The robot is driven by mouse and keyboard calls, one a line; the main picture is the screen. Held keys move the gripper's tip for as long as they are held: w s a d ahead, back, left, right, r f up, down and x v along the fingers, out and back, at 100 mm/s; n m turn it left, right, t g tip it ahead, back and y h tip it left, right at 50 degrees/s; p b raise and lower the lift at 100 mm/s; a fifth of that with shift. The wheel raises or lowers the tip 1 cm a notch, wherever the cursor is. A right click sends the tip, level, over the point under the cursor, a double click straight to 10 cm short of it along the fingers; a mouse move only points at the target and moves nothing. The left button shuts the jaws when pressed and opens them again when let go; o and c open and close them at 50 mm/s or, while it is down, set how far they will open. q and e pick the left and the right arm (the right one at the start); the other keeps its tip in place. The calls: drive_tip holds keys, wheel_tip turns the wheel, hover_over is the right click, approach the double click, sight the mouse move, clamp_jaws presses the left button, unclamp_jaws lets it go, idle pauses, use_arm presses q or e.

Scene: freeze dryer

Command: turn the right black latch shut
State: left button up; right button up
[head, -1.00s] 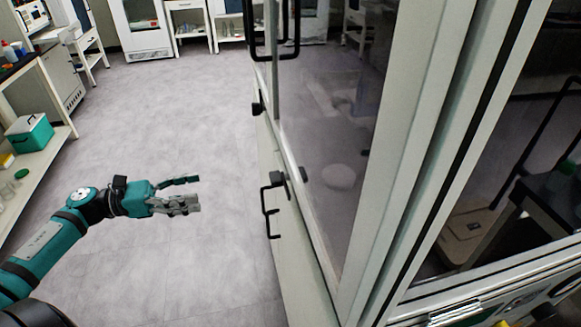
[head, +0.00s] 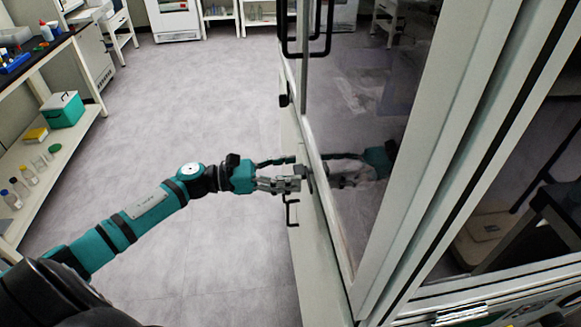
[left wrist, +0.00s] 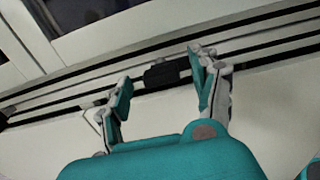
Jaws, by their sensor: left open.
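The right black latch (left wrist: 163,75) is a small dark block on the pale cabinet's rail. It sits between the two fingers of my left gripper (left wrist: 158,74) in the left wrist view, with gaps on both sides. In the head view my left gripper (head: 297,171) reaches the cabinet front from the left, fingers apart, and largely hides this latch. Whether a finger touches it is not clear. My right gripper is not in view.
Another black latch (head: 284,100) sits farther along the cabinet edge. A black drawer handle (head: 292,212) juts out just below my left gripper. The glass door (head: 345,215) reflects the gripper. The floor (head: 190,110) left of the cabinet is clear. A shelf with a green box (head: 66,110) stands far left.

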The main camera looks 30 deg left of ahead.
use_arm(q)
drive_tip(key=shift+w+d, duration=0.15)
drive_tip(key=shift+d, duration=0.1)
drive_tip(key=c, duration=1.2)
drive_tip(key=shift+o, duration=0.2)
